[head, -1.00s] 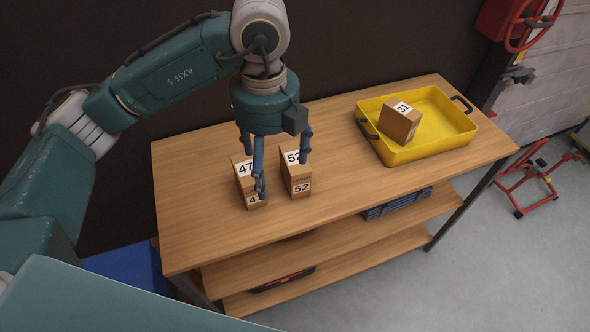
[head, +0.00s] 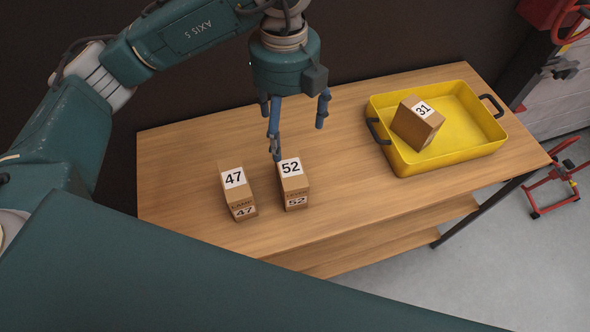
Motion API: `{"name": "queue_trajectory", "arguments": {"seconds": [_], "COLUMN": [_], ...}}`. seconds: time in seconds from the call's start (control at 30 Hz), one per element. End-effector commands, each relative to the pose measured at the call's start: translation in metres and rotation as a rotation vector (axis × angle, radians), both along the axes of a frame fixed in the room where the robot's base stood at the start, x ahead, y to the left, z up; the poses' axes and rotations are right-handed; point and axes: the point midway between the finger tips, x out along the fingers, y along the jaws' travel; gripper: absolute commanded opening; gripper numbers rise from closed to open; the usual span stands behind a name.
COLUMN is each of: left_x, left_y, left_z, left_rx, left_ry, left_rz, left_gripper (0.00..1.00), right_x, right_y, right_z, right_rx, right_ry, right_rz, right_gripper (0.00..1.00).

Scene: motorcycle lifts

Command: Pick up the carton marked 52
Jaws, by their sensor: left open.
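The carton marked 52 (head: 293,184) stands on the wooden bench top, a small brown box with white number labels on its top and front. The carton marked 47 (head: 238,191) stands just to its left, with a narrow gap between them. My left gripper (head: 297,140) is open and empty, pointing down above and behind the 52 carton. One blue finger overlaps the carton's back edge in the head view; I cannot tell whether it touches. The other finger is to the right and higher in the picture. My right gripper is not in view.
A yellow tray (head: 473,152) with dark handles stands on the right of the bench (head: 345,187). A carton marked 31 (head: 417,122) lies tilted in it. Bare bench top lies between the 52 carton and the tray. A red stand (head: 556,190) is on the floor at right.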

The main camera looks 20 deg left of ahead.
Motion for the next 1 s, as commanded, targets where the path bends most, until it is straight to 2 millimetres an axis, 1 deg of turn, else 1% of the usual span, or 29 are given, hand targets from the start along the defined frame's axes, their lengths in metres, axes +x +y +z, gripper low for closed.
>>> {"name": "queue_trajectory", "arguments": {"seconds": [0.03, 0.17, 0.4, 0.53, 0.63, 0.77, 1.0], "left_x": [0.0, 0.0, 0.0, -0.001, -0.001, -0.001, -0.002], "left_y": [0.0, 0.0, 0.0, 0.0, 0.0, 0.0, 0.001], "left_z": [-0.008, -0.021, -0.056, -0.078, -0.088, -0.098, -0.133], "left_rx": [-0.001, 0.0, 0.0, 0.0, 0.0, 0.0, 0.001], "left_ry": [-0.001, -0.001, -0.001, -0.001, -0.001, 0.002, 0.004], "left_rz": [-0.001, -0.001, 0.0, 0.0, 0.0, 0.0, 0.001], "left_gripper": [0.86, 0.86, 0.86, 0.86, 0.86, 0.86, 0.86], "right_x": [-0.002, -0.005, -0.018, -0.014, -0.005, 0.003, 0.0], "right_y": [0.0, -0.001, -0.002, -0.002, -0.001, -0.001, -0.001], "right_z": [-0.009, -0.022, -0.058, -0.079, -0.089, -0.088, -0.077], "right_rx": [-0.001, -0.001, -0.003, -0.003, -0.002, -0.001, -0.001], "right_ry": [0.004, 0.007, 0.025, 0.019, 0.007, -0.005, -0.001], "right_rz": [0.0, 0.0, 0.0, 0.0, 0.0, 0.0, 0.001], "right_gripper": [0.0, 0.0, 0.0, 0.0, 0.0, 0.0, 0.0]}}
